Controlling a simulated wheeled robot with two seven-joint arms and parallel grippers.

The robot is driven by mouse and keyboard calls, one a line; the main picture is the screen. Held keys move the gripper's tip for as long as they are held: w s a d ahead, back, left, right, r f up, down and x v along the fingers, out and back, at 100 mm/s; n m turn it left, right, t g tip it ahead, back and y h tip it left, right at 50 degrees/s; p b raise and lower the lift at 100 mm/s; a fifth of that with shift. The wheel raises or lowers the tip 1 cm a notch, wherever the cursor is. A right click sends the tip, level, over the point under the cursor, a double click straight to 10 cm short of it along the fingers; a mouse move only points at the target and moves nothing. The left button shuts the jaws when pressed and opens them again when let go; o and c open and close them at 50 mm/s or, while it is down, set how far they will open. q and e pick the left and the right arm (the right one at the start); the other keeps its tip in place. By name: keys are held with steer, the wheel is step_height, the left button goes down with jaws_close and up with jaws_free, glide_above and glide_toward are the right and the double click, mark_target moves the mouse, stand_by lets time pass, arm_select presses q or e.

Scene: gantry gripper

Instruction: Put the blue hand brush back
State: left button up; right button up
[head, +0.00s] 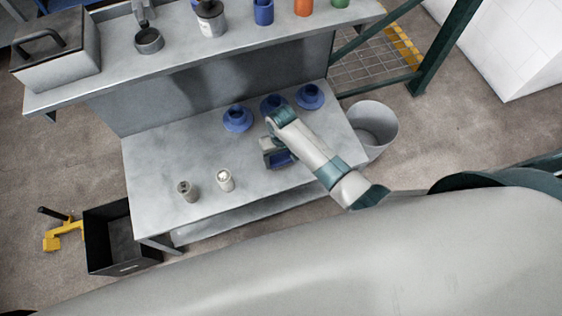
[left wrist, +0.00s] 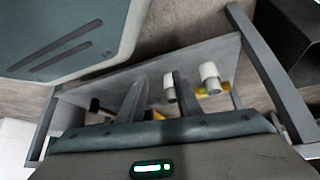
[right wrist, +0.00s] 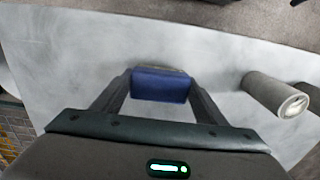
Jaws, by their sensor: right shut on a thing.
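The blue hand brush (head: 284,159) is over the right part of the lower grey table (head: 160,160) in the head view. My right gripper (head: 272,147) is shut on it from above. In the right wrist view the blue block of the brush (right wrist: 160,86) sits between the two fingertips (right wrist: 160,88). Whether the brush touches the table I cannot tell, and its bristles are hidden. My left gripper is outside the head view. In the left wrist view its fingers (left wrist: 157,95) stand apart with nothing seen held between them.
Blue round pieces (head: 237,119) stand behind the brush. Two pale cylinders (head: 225,180) stand at the table's front left. A raised shelf (head: 200,52) with cups and a grey box (head: 55,55) runs behind. A grey bin (head: 374,128) stands right, a black crate (head: 112,240) left.

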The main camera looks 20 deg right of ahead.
mark_target(281, 163)
step_height(281, 163, down, 3)
steer(key=shift+f, duration=0.2)
arm_select(q)
steer(key=shift+w+d+r, duration=0.15)
steer(key=shift+w+r, duration=0.1)
steer(key=shift+w, duration=0.3)
arm_select(e)
steer(key=o, duration=1)
steer(key=shift+f, duration=0.1)
